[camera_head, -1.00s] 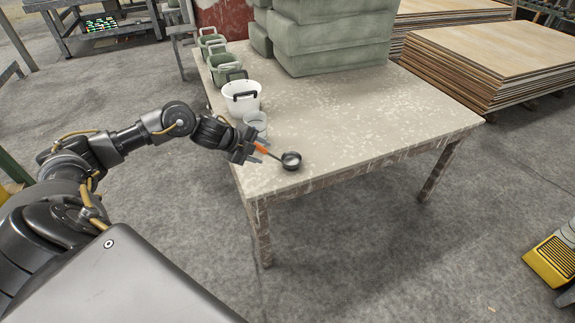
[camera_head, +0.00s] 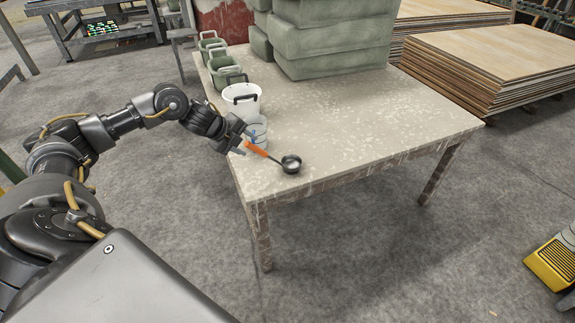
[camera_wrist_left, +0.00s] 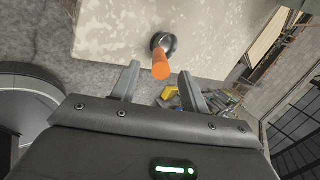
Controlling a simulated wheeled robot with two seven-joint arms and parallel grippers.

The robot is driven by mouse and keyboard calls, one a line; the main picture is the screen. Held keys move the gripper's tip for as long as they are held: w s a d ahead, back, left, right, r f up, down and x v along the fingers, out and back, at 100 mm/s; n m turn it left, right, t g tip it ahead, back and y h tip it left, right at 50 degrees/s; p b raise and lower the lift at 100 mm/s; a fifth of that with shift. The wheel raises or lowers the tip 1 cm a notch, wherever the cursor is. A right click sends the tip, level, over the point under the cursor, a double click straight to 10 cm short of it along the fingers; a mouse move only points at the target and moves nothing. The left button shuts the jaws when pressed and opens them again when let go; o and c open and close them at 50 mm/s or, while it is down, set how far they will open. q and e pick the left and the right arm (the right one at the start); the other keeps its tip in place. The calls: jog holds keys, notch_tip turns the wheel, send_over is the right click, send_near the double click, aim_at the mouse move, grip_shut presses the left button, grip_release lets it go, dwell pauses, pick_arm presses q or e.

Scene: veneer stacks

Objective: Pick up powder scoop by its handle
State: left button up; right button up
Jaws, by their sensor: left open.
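The powder scoop lies near the table's front left corner, with a dark round bowl (camera_head: 291,163) and an orange handle (camera_head: 255,149) pointing left toward my left gripper. My left gripper (camera_head: 238,143) is open and empty at the handle's end. In the left wrist view the orange handle (camera_wrist_left: 161,68) points at the camera, and its end appears between the two spread fingertips (camera_wrist_left: 159,75) or just beyond them; I cannot tell the depth. The bowl (camera_wrist_left: 165,41) is behind it. My right gripper is not in view.
The scoop lies on a speckled table (camera_head: 350,125). A translucent cup (camera_head: 258,142) stands close behind the gripper, with a white bucket (camera_head: 241,97) and green containers (camera_head: 226,74) farther back. Green stacked blocks (camera_head: 330,40) fill the table's back. The table's right side is clear.

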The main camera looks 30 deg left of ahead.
aim_at(254, 148)
pick_arm(q)
jog(key=shift+p+x, duration=0.5)
jog(key=shift+x, duration=2.15)
jog(key=shift+a, duration=0.1)
jog(key=shift+c, duration=0.5)
jog(key=shift+r, duration=0.1)
grip_shut()
